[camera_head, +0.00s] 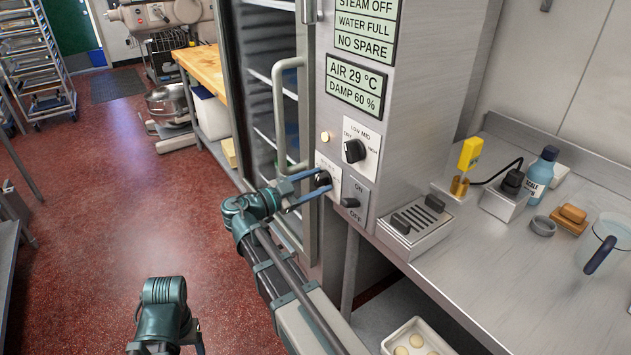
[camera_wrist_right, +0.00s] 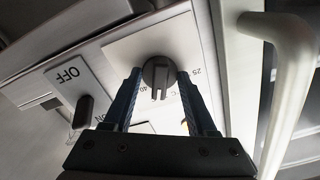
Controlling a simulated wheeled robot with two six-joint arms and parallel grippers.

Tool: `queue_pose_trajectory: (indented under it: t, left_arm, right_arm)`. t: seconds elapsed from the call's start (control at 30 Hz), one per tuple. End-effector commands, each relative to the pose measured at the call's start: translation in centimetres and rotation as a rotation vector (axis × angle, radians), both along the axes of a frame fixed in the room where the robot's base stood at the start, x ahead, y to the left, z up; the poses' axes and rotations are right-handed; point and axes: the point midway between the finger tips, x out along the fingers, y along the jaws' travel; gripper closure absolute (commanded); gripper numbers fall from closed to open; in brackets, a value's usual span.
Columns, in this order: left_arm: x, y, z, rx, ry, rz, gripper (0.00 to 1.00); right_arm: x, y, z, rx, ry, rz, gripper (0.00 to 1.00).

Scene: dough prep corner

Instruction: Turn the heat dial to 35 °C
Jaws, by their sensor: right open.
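The heat dial (camera_head: 323,179) is a small dark knob on a pale plate, low on the front of the metal cabinet. In the right wrist view the dial (camera_wrist_right: 158,73) shows a raised ridge, with the numbers 25 and 40 readable near it; its exact setting is unclear. My right gripper (camera_head: 309,187) has its blue fingers on either side of the dial. The fingers (camera_wrist_right: 159,88) are apart, and I cannot tell whether they touch it. A teal part of my left arm shows at bottom left; its fingers are not visible.
Above is a LOW/MID dial (camera_head: 354,151); below is an ON/OFF switch (camera_head: 350,202). The display (camera_head: 355,87) reads AIR 29 °C, DAMP 60 %. A door handle (camera_head: 278,115) stands out left of the dial. The steel counter (camera_head: 480,270) lies right, with several items.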

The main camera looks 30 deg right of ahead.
Motion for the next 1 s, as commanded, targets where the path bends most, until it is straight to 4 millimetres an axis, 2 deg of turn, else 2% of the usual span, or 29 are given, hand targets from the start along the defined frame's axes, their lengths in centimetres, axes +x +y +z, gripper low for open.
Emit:
queue_pose_trajectory:
  t: [0.6,1.0]
  left_arm:
    - [0.0,0.0,0.0,0.0,0.0,0.0,0.31]
    - [0.0,0.0,0.0,0.0,0.0,0.0,0.31]
  right_arm:
    - [-0.4,5.4,0.0,0.0,0.0,0.001,0.43]
    - [-0.5,6.0,0.0,0.0,0.0,0.0,0.43]
